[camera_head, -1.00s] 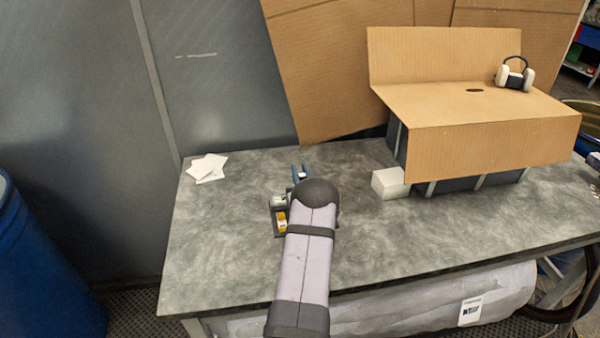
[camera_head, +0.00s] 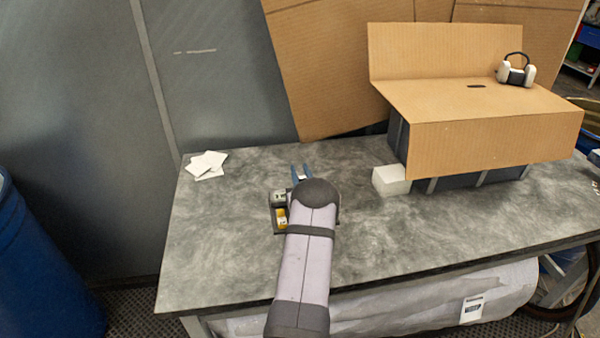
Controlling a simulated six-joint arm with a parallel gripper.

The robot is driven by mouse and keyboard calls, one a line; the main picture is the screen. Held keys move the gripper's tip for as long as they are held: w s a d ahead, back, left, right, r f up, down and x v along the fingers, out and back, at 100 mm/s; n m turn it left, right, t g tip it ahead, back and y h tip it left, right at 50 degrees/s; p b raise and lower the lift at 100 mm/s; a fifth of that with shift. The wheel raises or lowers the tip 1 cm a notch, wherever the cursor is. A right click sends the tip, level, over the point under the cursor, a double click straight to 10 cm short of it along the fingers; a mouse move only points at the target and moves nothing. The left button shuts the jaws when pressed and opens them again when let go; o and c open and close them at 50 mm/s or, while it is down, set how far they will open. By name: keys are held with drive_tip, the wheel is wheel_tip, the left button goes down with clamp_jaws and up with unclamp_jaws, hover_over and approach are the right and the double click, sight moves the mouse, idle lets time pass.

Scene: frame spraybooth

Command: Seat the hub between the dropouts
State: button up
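A small grey-white part (camera_head: 279,197) shows just above the yellow one. I cannot tell whether either is the hub. My gripper's fingers are hidden behind my arm, so its opening and any grip cannot be seen.
A white block (camera_head: 391,180) stands to the right, beside a dark crate with a cardboard sheet (camera_head: 490,140) and earmuffs (camera_head: 515,70) on top. White papers (camera_head: 205,165) lie at the back left. The grey tabletop (camera_head: 220,250) is clear at the front left and right.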

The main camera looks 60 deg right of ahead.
drive_tip(key=shift+o, duration=1.3)
drive_tip(key=shift+s+a+f, duration=0.1)
drive_tip(key=shift+s+a, duration=0.05)
drive_tip(key=shift+b+v, duration=1.25)
drive_tip(key=shift+v, duration=2.2)
